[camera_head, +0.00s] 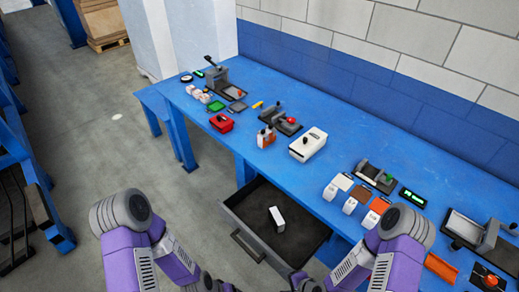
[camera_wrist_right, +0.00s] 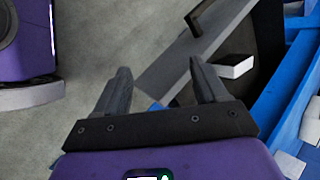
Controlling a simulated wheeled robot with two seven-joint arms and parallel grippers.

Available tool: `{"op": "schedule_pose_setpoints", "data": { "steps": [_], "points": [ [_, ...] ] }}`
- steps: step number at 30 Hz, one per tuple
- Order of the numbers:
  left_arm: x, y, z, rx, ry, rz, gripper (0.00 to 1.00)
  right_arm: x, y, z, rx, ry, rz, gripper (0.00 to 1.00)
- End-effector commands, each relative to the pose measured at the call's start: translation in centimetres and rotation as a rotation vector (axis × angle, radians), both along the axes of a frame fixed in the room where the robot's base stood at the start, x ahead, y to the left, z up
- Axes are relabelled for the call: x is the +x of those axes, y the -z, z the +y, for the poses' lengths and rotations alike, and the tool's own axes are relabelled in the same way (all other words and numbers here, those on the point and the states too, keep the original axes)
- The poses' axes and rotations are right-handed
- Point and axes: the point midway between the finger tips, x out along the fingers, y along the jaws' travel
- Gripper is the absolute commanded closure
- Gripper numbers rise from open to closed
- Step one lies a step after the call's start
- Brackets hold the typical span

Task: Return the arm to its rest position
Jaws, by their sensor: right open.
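My right gripper shows in the right wrist view (camera_wrist_right: 160,72) with its two dark fingers apart and nothing between them. It hangs over the grey floor, near the open drawer. In the head view my two purple arms are bent at the bottom. A dark part at the bottom edge may be my right gripper, but it is too cut off to read. My left gripper cannot be made out. The open dark drawer (camera_head: 262,190) holds a small white box (camera_head: 277,218), which also shows in the wrist view (camera_wrist_right: 232,66), apart from my fingers.
The blue workbench (camera_head: 340,140) runs along the wall with a white device (camera_head: 308,144), a red bin (camera_head: 221,123), several fixtures and small bins on it. The open drawer with its handle (camera_head: 247,246) juts out towards me. Floor at the left (camera_head: 90,130) is free.

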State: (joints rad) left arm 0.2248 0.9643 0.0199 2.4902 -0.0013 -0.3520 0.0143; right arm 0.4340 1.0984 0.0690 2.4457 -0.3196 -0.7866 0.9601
Motion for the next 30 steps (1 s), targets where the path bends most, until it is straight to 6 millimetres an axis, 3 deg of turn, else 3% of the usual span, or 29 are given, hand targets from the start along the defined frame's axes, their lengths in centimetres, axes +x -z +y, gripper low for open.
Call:
{"op": "schedule_pose_setpoints", "data": {
  "steps": [6, 12, 15, 21, 25, 30],
  "points": [
    [0.0, 0.0, 0.0, 0.000, 0.000, 0.001, 0.23, -3.3, -0.4, 0.1, -0.234, -0.499, 0.008, 0.28],
    [0.0, 0.0, 0.0, 0.000, 0.000, 0.001, 0.23, -6.3, -1.6, 0.3, -0.322, -0.927, 0.002, 0.28],
    [0.0, 3.9, 0.0, 0.000, 0.000, 0.000, 0.23, -6.3, 2.6, 0.2, -0.319, -0.913, 0.004, 0.28],
    [0.0, 8.4, 0.0, 0.000, -0.001, 0.001, 0.23, -6.2, 7.0, 0.3, -0.320, -0.912, 0.003, 0.28],
    [0.0, 9.8, 0.0, 0.000, 0.000, 0.001, 0.23, -6.2, 8.4, 0.3, -0.319, -0.912, 0.002, 0.28],
    [0.0, 10.1, 0.0, 0.000, 0.000, 0.000, 0.23, -6.2, 8.8, 0.3, -0.318, -0.911, 0.002, 0.28]
  ]
}}
